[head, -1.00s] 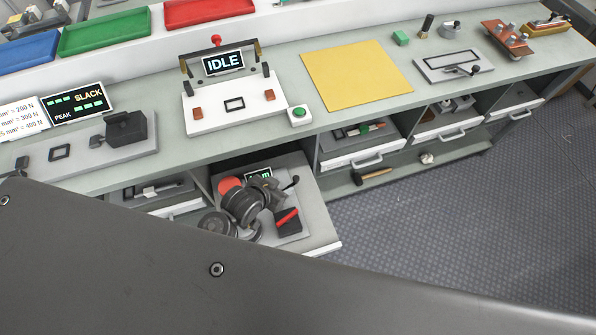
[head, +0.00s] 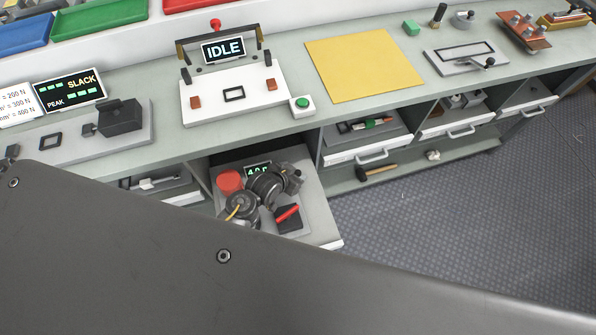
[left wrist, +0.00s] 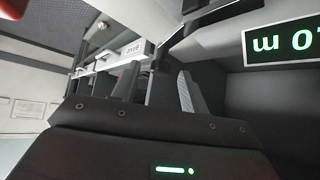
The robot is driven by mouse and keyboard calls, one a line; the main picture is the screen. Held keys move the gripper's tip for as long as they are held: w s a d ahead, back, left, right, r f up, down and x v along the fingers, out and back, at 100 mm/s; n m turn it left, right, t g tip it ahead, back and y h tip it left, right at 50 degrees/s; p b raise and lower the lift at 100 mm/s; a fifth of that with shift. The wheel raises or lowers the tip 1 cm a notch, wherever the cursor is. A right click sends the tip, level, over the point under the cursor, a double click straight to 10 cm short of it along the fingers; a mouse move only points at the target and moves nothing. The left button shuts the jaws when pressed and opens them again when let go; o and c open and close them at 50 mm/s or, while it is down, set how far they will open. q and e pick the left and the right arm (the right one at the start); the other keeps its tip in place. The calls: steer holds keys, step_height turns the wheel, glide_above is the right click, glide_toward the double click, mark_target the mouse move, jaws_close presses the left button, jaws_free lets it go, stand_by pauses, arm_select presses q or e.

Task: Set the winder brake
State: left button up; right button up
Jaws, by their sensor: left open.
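The winder sits in an open drawer (head: 322,236) under the bench in the head view. It has a red disc (head: 230,182), a green-lit display (head: 258,169) and a black block with a red lever (head: 288,214), which looks like the brake. My left gripper (head: 291,180) is over the winder, right of the disc and behind the red lever. Its fingertips are hard to make out there. My right gripper is not in view.
The bench above carries a fixture with an IDLE screen (head: 223,50), a green button (head: 302,103) and a yellow mat (head: 362,68). Other drawers (head: 366,152) lie to the right, with a hammer (head: 378,171) on the shelf below. The floor at right is clear.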

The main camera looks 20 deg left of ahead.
arm_select(q)
steer(key=shift+x, duration=1)
steer(key=shift+w+f, duration=0.15)
steer(key=shift+f, duration=0.05)
jaws_close()
